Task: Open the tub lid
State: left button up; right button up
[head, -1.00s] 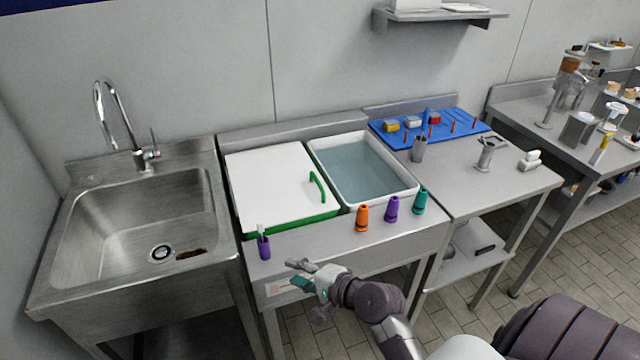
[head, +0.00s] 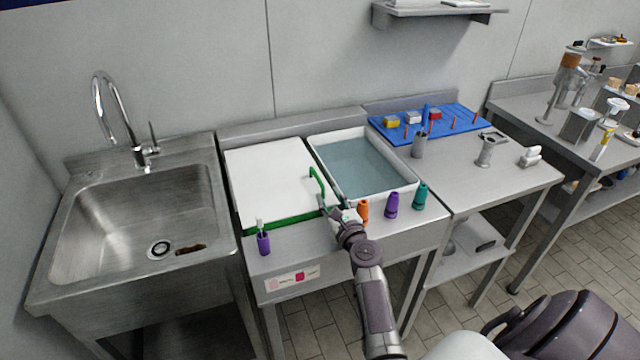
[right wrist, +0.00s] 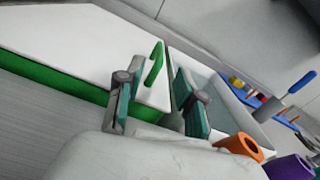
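The white lid (head: 268,180) with a green edge covers the left tub on the counter. Its green handle (head: 317,183) stands up near the lid's right side. My right gripper (head: 332,203) is just in front of the handle, over the front right corner of the lid. In the right wrist view its two fingers (right wrist: 152,100) are apart, with the green handle (right wrist: 154,65) beyond them and nothing held between them. The lid (right wrist: 85,40) lies flat. My left gripper is not in view.
An open tub of water (head: 360,165) stands right of the lid. Orange (head: 363,211), purple (head: 391,205) and teal (head: 420,196) cones stand close to my right gripper. A purple cup (head: 264,243) stands at the front left. A sink (head: 140,225) is further left.

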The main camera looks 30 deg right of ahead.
aim_at(324, 189)
jog(key=b+x, duration=0.1)
jog(key=x, duration=0.5)
jog(key=shift+w+f+b, duration=0.1)
jog(key=shift+w+b, duration=0.05)
jog(key=shift+b, duration=0.15)
jog(key=shift+w+d, duration=0.1)
jog(key=shift+w, duration=0.5)
grip_shut()
